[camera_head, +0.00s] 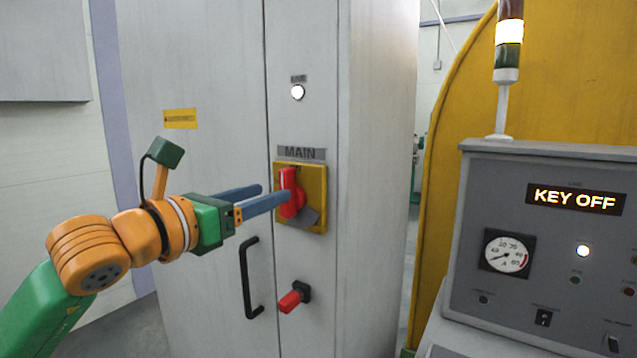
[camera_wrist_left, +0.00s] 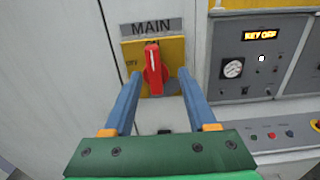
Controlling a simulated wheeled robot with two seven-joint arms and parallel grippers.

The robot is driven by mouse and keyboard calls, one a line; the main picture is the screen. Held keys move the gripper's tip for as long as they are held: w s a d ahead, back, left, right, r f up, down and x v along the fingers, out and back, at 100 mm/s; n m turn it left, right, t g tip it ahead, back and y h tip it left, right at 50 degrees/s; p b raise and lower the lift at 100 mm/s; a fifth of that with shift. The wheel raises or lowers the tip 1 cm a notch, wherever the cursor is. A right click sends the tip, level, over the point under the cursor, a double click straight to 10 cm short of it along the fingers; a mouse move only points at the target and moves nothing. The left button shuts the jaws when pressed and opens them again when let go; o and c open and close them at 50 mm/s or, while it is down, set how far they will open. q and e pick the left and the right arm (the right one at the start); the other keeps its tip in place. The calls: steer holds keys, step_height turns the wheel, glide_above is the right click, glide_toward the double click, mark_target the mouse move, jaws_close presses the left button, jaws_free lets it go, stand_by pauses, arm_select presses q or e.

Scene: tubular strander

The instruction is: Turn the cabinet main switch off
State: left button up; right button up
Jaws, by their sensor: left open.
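The grey cabinet (camera_head: 207,75) carries the main switch, a red rotary handle (camera_head: 290,194) on a yellow plate (camera_head: 317,180) under a MAIN label (camera_head: 301,153). In the left wrist view the red handle (camera_wrist_left: 153,69) stands upright, its white line vertical, with OFF lettering to its left on the plate. My left gripper (camera_head: 270,194) is open at the switch. Its blue fingers (camera_wrist_left: 156,85) lie one on each side of the handle, with gaps showing on both sides. Whether the fingertips reach beside the handle or stop short is hard to tell. My right gripper is not in view.
A black door handle (camera_head: 249,280) and a second red knob (camera_head: 291,298) sit below the switch. A white LIVE lamp (camera_head: 297,92) is lit above it. A grey console (camera_head: 548,255) reading KEY OFF stands at the right, beside a yellow guard (camera_head: 580,85).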

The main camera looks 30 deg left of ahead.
mark_target(282, 187)
arm_select(q)
steer(key=w+p, duration=0.1)
steer(key=w+a+p, duration=0.1)
steer(key=w+p, duration=0.1)
steer(key=shift+w+a+r, duration=0.1)
steer(key=shift+a+r, duration=0.1)
steer(key=shift+r, duration=0.15)
steer(key=shift+w+d+f+p, duration=0.1)
steer(key=shift+w+f+p, duration=0.15)
steer(key=shift+w, duration=0.35)
steer(key=shift+w+f+p, duration=0.1)
steer(key=shift+w+p, duration=0.2)
steer(key=shift+w, duration=0.25)
steer(key=shift+w+d, duration=0.2)
steer(key=shift+d, duration=0.05)
steer(key=shift+s+d+f, duration=0.1)
steer(key=shift+d, duration=0.05)
steer(key=shift+c, duration=0.2)
jaws_close()
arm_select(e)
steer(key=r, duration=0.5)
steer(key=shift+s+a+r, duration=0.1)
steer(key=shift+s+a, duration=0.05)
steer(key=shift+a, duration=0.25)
